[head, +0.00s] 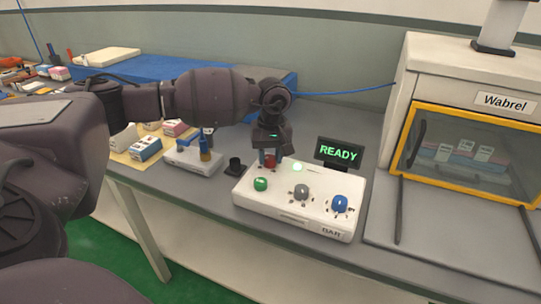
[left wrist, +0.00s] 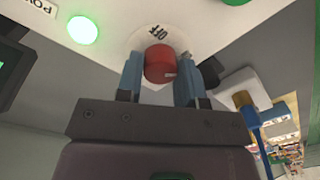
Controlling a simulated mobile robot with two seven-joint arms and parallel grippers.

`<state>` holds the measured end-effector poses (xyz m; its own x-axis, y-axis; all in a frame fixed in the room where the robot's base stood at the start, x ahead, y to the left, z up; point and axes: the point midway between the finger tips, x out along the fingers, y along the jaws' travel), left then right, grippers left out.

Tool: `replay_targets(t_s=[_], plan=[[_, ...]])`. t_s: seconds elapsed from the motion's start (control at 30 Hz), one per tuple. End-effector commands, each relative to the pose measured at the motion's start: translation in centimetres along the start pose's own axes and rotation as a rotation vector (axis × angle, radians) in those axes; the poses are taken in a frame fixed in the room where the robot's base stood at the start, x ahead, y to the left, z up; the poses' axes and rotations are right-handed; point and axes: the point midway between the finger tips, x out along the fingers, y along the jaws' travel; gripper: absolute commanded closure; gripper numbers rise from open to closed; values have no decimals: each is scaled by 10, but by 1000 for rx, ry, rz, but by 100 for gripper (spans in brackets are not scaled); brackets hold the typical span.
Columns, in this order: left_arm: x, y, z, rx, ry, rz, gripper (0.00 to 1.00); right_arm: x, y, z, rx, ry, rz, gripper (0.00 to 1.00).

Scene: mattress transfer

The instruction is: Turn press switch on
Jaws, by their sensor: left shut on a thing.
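The white control box (head: 285,212) stands on the grey bench, with a red knob (head: 270,161) at its back left corner. My left gripper (head: 269,153) points down at the box and is shut on the red knob. The display (head: 338,152) reads "READY" in green. My right gripper is not in view.
The box also carries a green button (head: 260,184), a grey knob (head: 302,191) and a blue knob (head: 339,203). A yellow-framed cabinet (head: 470,110) stands at right. A small white device (head: 193,159) and a black cup-like part (head: 236,165) lie left of the box.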

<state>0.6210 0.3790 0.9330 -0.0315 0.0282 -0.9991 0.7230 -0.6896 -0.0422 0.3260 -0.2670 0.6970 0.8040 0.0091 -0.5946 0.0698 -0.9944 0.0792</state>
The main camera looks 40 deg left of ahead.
Motion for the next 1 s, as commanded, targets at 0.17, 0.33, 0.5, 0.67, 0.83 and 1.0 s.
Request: replay_targets(t_s=[0.17,0.33,0.5,0.67,0.83,1.0], plan=[[-2,0,0,1,2,1,89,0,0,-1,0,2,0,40],[-1,0,0,1,2,1,53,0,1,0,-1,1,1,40],[-1,0,0,0,2,1,40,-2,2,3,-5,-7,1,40],[-1,0,0,0,1,0,40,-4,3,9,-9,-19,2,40],[-11,0,0,-1,3,3,40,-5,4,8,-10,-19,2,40],[-38,1,0,-1,5,6,40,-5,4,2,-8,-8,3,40]])
